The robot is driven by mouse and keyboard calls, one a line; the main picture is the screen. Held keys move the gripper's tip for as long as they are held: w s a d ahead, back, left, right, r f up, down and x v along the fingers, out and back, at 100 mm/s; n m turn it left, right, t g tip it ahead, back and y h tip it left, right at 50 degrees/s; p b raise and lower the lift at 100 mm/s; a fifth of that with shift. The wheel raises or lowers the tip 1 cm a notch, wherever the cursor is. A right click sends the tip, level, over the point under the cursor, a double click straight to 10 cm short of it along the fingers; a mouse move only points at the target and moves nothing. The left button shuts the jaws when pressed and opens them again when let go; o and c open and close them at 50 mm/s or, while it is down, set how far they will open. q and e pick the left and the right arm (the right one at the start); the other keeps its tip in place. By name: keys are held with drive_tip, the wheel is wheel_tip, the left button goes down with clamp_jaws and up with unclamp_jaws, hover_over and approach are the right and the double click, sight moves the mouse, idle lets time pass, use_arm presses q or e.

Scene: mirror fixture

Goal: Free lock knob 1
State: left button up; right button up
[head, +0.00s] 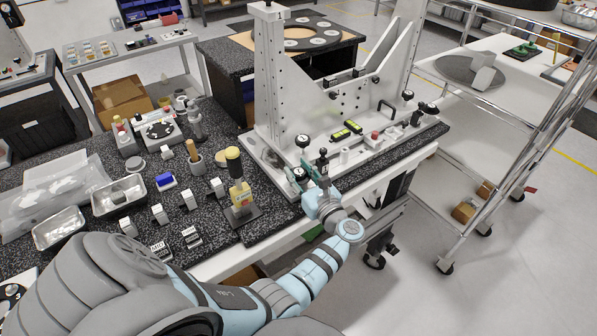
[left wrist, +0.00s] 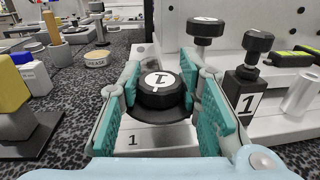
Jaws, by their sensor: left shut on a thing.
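My left gripper (head: 309,176) is at the left front corner of the grey mirror fixture (head: 365,141). In the left wrist view its teal fingers (left wrist: 160,90) are shut on a round black knob (left wrist: 158,84), one finger on each side. The knob has a white cap marked 1 and sits low on a metal base also marked 1; I take it as lock knob 1. My right gripper is not in view.
The fixture's tall upright (head: 270,75) rises behind the gripper. Yellow-green levels (head: 347,130) lie on its base. A wire cart (head: 490,130) stands right.

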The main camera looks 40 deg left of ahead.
sight(299, 171)
use_arm(q)
drive_tip(key=o, duration=1.2)
drive_tip(key=shift+c, duration=0.2)
wheel_tip(299, 171, up, 10)
